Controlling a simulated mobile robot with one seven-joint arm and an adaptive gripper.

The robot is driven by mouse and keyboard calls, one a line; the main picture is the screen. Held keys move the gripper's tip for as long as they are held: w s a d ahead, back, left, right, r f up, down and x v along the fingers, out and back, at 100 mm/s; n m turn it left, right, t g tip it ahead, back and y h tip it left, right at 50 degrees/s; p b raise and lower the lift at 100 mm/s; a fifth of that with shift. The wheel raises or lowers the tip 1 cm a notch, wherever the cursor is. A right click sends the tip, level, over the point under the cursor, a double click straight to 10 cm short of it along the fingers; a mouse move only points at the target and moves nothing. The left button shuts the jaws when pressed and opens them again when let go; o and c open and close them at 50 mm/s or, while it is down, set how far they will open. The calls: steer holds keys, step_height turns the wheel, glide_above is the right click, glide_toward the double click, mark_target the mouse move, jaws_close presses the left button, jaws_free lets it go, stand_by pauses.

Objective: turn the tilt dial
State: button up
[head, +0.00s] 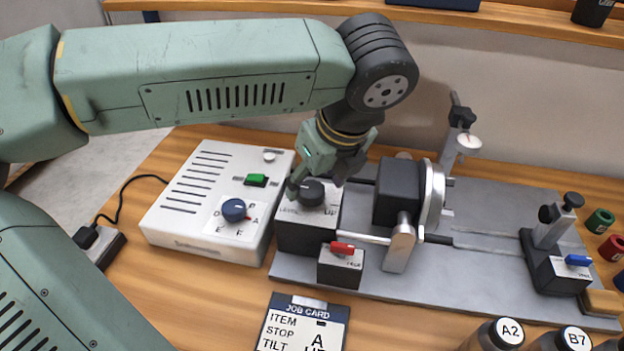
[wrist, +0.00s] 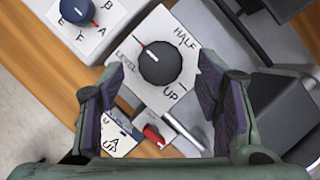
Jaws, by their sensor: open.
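The tilt dial (wrist: 160,63) is a round black knob on a white-topped box, marked LEVEL, HALF and UP. Its red pointer line faces upper left in the wrist view, near the LEVEL mark. In the head view the dial (head: 312,192) is partly covered by my gripper (head: 315,182). My gripper is open, with its dark-padded fingers on either side of the knob in the wrist view (wrist: 162,75). I see gaps between the pads and the knob there. The job card (head: 300,327) reads TILT with UP beside it, partly cut off.
A white control box (head: 215,190) with a blue dial (head: 234,210) and green switch stands left. A red-levered block (head: 340,265) is just in front of the tilt dial. The rotary fixture (head: 410,200) stands close on the right. Bottles (head: 500,335) line the front right.

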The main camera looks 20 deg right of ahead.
steer(key=shift+x, duration=1.2)
steer(key=shift+c, duration=0.5)
steer(key=c, duration=1.1)
steer(key=shift+o, duration=0.2)
